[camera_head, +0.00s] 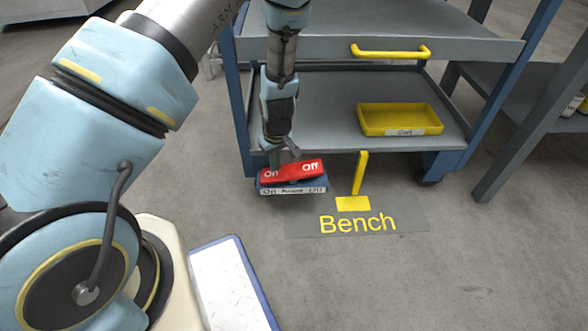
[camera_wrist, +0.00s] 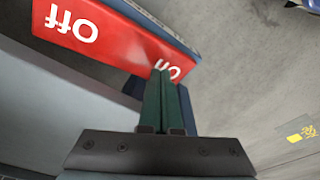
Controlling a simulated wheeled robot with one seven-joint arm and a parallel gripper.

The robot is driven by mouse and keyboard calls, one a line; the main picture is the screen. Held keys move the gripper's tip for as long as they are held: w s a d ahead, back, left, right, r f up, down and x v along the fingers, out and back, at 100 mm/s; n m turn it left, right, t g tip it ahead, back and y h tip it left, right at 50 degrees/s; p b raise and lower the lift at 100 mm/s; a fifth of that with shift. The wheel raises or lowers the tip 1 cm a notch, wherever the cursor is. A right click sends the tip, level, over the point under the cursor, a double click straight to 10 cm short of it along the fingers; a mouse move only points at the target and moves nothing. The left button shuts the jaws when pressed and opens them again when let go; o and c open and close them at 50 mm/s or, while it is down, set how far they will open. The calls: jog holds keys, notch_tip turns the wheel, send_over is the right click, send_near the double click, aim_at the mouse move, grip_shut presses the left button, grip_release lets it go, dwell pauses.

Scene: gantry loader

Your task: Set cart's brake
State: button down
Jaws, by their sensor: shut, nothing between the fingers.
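The grey cart (camera_head: 440,50) has blue posts and a yellow handle. At its lower front left is the brake, a red rocker pedal (camera_head: 292,171) marked "On" at left and "Off" at right, on a blue base (camera_head: 292,188) with a white label. The "On" end looks slightly lower than the "Off" end. My gripper (camera_head: 277,163) points down at the "On" end, shut and empty. In the wrist view its green fingertips (camera_wrist: 167,74) overlap the "On" end of the red pedal (camera_wrist: 100,40). I cannot tell whether they press on it.
A yellow tray (camera_head: 400,132) sits on the cart's lower shelf (camera_head: 310,100). A grey table leg (camera_head: 530,125) is at right.

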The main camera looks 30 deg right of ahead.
notch_tip(320, 180, up, 7)
jog(key=p, duration=0.6)
jog(key=shift+f, duration=0.15)
dwell(0.3)
